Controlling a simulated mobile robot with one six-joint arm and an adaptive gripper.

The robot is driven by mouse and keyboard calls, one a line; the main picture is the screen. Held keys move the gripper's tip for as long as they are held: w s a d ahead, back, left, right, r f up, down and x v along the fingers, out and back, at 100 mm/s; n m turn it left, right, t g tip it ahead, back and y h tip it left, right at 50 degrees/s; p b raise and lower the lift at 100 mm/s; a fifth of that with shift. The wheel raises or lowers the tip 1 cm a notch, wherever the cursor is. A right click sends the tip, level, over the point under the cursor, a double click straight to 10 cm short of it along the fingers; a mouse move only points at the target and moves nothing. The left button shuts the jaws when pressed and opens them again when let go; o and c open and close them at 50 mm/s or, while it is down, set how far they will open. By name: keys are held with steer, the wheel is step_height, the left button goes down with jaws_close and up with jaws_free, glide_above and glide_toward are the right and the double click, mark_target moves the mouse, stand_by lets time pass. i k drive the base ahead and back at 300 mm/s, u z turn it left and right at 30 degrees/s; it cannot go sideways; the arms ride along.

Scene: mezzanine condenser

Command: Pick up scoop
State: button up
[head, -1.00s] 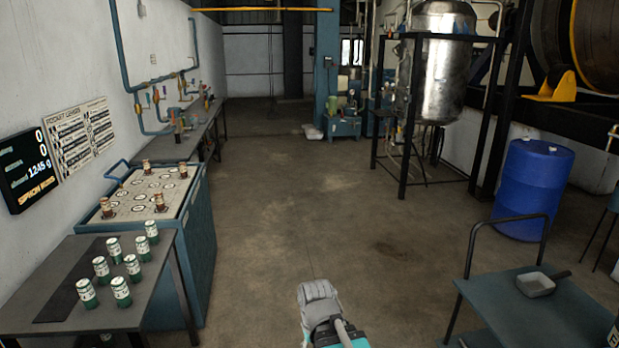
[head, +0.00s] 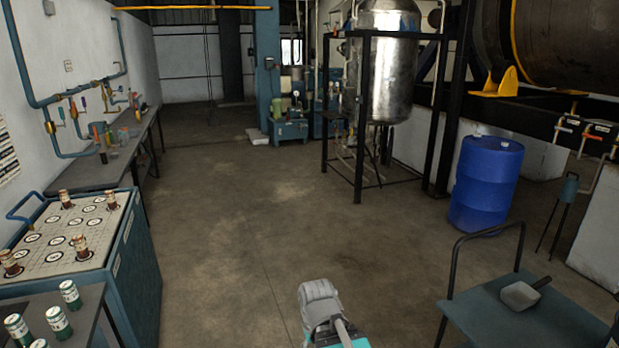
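The scoop (head: 519,295) lies on the teal top of a cart (head: 485,316) at the lower right. It has a pale, shallow, squarish pan and a short dark handle pointing up and to the right. Nothing covers it. A grey and teal part of my own arm shows at the bottom centre, well to the left of the cart and apart from it. I see no fingertips of my gripper, so its opening does not show.
At left are a board table (head: 129,262) with brown bottles and a dark table (head: 85,318) with green cans. The floor between is clear.

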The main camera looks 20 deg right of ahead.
mark_target(520, 296)
steer(key=z, duration=0.25)
steer(key=i, duration=0.7)
steer(key=z, duration=0.7)
steer(key=i, duration=0.65)
steer(key=z, duration=0.8)
steer(key=i, duration=0.6)
steer(key=z, duration=0.25)
steer(key=k, duration=0.9)
steer(key=z, duration=0.2)
steer(key=i, duration=0.2)
steer(key=u, duration=0.1)
